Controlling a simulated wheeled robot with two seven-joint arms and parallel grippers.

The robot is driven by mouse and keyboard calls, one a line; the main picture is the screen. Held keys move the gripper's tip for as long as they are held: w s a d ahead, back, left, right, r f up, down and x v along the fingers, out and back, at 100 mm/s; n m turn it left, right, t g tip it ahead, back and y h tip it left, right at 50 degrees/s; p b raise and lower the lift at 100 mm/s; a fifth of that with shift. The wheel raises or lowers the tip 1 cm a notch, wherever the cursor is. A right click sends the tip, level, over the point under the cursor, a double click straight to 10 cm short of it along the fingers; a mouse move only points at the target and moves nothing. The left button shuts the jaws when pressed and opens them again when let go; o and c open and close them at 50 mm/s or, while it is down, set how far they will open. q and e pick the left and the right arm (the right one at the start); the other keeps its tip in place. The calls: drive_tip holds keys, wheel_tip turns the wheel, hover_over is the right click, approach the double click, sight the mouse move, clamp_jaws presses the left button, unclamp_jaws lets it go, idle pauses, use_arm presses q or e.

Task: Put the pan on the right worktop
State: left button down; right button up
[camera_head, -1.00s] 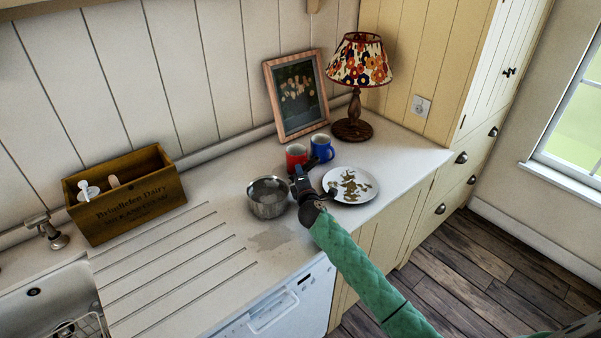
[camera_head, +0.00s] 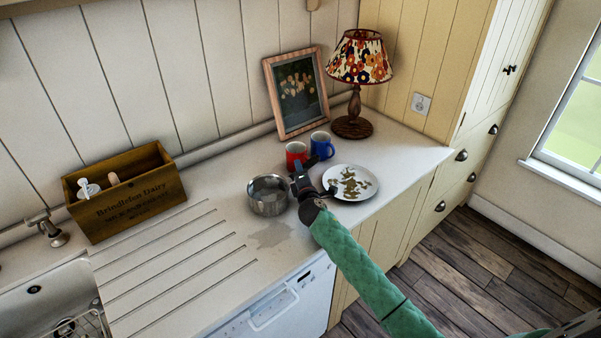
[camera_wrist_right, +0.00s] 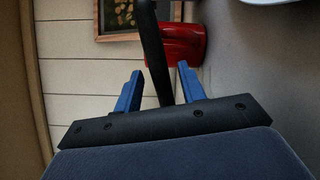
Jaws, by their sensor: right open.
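The pan (camera_head: 267,196) is a small steel saucepan standing upright on the pale worktop (camera_head: 215,195), to the right of the grooved drainer. My right gripper (camera_head: 299,174) is just right of the pan's body in the head view. In the wrist view its two blue fingers (camera_wrist_right: 160,76) are open, with the black handle (camera_wrist_right: 153,45) running up between them. A gap shows between the handle and the right finger. Much of the handle is hidden behind the gripper in the head view. My left gripper is not in view.
A red mug (camera_head: 296,154) and blue mug (camera_head: 321,145) stand just behind the gripper. A patterned plate (camera_head: 351,183) lies to its right. A lamp (camera_head: 354,118) and picture frame (camera_head: 296,92) stand at the back. A wooden crate (camera_head: 128,200) and sink (camera_head: 45,295) are left.

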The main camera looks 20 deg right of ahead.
drive_tip(key=shift+s+f+b, duration=0.2)
drive_tip(key=shift+s+b, duration=0.15)
drive_tip(key=shift+s, duration=0.15)
drive_tip(key=s, duration=0.1)
drive_tip(key=s+b, duration=0.1)
drive_tip(key=s, duration=0.2)
drive_tip(key=shift+s+a+b, duration=0.35)
drive_tip(key=shift+a, duration=0.05)
drive_tip(key=s, duration=0.1)
drive_tip(key=s+b, duration=0.1)
drive_tip(key=s, duration=0.3)
drive_tip(key=shift+a+r, duration=0.1)
drive_tip(key=shift+a, duration=0.3)
use_arm(q)
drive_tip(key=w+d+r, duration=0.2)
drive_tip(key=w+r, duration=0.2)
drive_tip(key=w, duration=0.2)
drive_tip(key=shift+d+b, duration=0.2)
drive_tip(key=shift+b, duration=0.15)
use_arm(e)
drive_tip(key=shift+s+r, duration=0.1)
drive_tip(key=shift+s, duration=0.5)
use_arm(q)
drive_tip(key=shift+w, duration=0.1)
